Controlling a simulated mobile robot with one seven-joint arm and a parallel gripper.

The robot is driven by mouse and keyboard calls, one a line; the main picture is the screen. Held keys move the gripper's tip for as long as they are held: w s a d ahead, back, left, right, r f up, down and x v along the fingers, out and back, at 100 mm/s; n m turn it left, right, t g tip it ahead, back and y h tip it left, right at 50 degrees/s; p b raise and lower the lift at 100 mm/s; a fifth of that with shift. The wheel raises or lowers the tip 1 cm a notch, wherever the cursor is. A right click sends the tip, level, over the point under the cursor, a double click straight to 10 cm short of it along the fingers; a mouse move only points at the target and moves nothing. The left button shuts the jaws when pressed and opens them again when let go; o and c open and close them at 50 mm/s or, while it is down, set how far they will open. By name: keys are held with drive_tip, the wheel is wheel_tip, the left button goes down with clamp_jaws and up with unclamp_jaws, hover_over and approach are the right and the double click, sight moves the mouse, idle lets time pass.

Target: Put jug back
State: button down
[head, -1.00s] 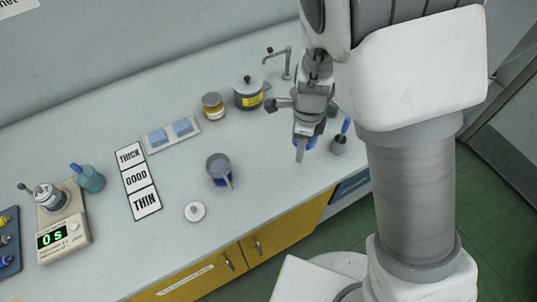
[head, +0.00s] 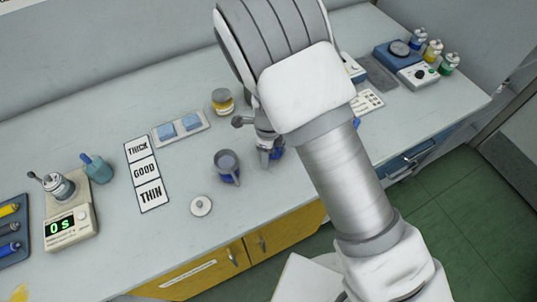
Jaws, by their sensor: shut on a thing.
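My gripper (head: 266,150) is low over the bench, right of the middle. It is shut on a blue thing (head: 278,153) that appears to be the jug. Most of it is hidden behind the fingers and wrist, so its full shape and whether it touches the bench cannot be told. A grey-blue handled cup (head: 227,164) stands upright on the bench just left of my gripper, with a small gap between them.
A round white lid (head: 201,205) lies in front of the cup. A THICK/GOOD/THIN card (head: 148,174), a tray with blue pads (head: 181,131) and an amber jar (head: 222,101) surround it. A scale (head: 72,222) reads 0 s at left. Instruments (head: 405,62) stand far right.

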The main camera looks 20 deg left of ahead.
drive_tip(key=shift+f, duration=0.25)
drive_tip(key=shift+c, duration=1.4)
unclamp_jaws()
wheel_tip(320, 180, up, 12)
drive_tip(key=shift+f+p, duration=0.2)
drive_tip(key=shift+p, duration=0.25)
drive_tip(key=shift+r, duration=0.35)
